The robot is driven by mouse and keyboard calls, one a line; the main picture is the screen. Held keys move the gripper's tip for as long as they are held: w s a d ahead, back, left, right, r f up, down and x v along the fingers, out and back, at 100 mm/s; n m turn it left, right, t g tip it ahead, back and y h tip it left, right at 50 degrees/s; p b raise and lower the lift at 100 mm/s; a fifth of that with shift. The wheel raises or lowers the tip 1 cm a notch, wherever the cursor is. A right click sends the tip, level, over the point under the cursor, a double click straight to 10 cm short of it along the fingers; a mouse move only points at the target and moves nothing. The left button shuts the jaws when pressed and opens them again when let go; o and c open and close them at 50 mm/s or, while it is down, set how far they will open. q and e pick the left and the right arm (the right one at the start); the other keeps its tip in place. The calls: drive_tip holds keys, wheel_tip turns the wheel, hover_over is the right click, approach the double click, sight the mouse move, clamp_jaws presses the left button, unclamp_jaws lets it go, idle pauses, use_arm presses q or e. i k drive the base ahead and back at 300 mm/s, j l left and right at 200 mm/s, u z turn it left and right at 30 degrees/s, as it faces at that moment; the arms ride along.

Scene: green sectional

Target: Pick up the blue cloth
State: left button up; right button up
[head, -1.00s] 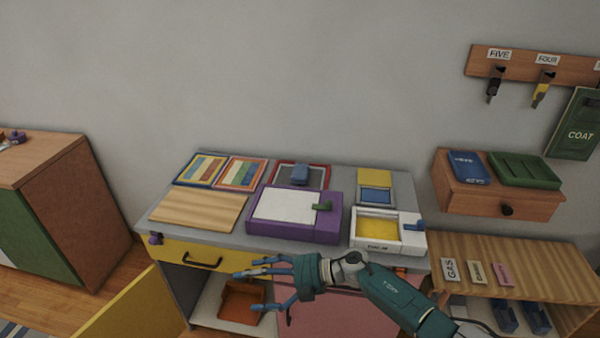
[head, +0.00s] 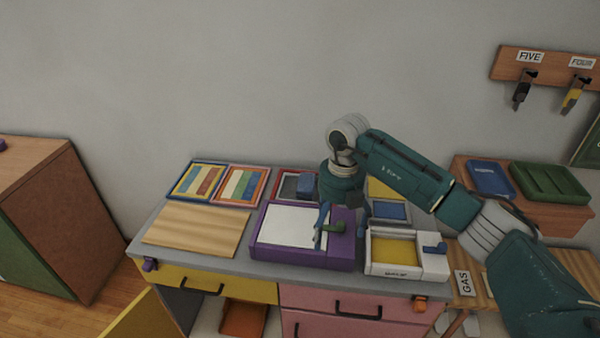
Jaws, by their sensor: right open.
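A small blue folded piece (head: 306,184), which looks like the blue cloth, lies on a red-framed grey tray (head: 285,186) at the back of the desk. My right gripper's palm hides part of the tray's right side. My right gripper (head: 341,236) is open and points down, its fingers spread in front of the right end of a purple box (head: 290,256). The cloth is behind and to the left of the fingers. My left gripper is out of view.
The grey desk (head: 150,255) also holds two striped colour boards (head: 238,183), a wooden board (head: 197,230), a white box with a yellow inside (head: 393,251) and a yellow-and-blue tray (head: 390,210). A brown cabinet (head: 75,220) stands left. Drawers are below.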

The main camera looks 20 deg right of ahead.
sight(306, 186)
drive_tip(key=i, duration=1.05)
